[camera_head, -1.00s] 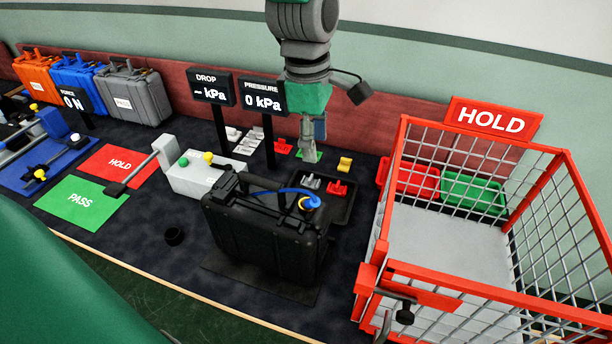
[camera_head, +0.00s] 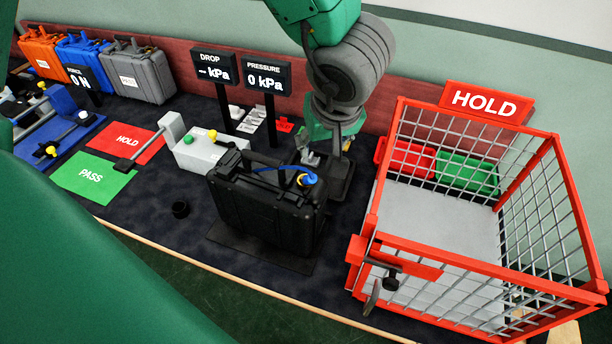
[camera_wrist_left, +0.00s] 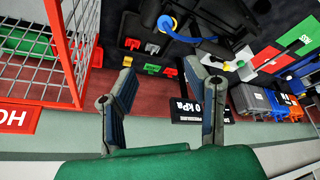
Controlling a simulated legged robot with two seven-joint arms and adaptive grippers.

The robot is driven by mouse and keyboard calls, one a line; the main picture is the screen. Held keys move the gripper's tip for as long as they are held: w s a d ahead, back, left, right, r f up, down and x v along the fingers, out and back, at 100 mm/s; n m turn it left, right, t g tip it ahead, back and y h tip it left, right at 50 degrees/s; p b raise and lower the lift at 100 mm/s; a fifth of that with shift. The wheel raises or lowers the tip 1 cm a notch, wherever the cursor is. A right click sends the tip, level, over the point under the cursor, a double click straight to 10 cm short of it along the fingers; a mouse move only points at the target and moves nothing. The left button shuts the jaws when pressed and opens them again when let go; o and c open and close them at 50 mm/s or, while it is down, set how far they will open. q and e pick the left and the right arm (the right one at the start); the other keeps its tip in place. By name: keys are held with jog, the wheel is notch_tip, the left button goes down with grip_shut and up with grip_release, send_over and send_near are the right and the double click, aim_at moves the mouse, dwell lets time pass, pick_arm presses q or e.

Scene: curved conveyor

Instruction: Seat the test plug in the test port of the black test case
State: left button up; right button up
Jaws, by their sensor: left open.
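The black test case (camera_head: 262,212) stands shut and upright on a dark mat at the table's front. A blue hose with a yellow-and-blue fitting (camera_head: 307,180), which looks like the test plug, is at its right end. In the left wrist view the fitting (camera_wrist_left: 165,22) shows at the top, ahead of the fingers. I cannot tell the port or whether the plug sits in it. My left gripper (camera_head: 325,150) points down just behind the case, apart from the fitting. In the left wrist view its fingers (camera_wrist_left: 160,65) are spread with nothing between them.
A red wire cage (camera_head: 440,275) marked HOLD stands right of the case. A grey box (camera_head: 205,152) with green and yellow buttons is to its left. The PRESSURE (camera_head: 266,78) and DROP (camera_head: 214,68) displays stand behind.

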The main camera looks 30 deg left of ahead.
pick_arm(q)
jog(key=s, duration=0.1)
jog(key=b, duration=0.1)
send_over(311, 179)
jog(key=d, duration=0.2)
notch_tip(311, 179, down, 5)
jog(key=f, duration=0.1)
jog(key=a+f, duration=0.1)
jog(key=shift+w+a+f+m+g+b, duration=0.3)
jog(key=shift+w+a+f+b, duration=0.05)
jog(key=shift+a+f, duration=0.25)
jog(key=shift+a, duration=0.05)
jog(key=x, duration=0.3)
jog(key=shift+s+a+f+b, duration=0.1)
jog(key=shift+s+f+b, duration=0.05)
jog(key=shift+f+b, duration=0.25)
jog(key=shift+w+d+f, duration=0.25)
jog(key=shift+f, duration=0.2)
jog(key=shift+d+r, duration=0.1)
jog(key=shift+d, duration=0.05)
jog(key=shift+a, duration=0.2)
jog(key=c, duration=0.9)
jog(key=shift+a, duration=0.25)
grip_shut()
pick_arm(e)
jog(key=f, duration=0.1)
jog(key=d+f, duration=0.1)
jog(key=shift+f, duration=0.4)
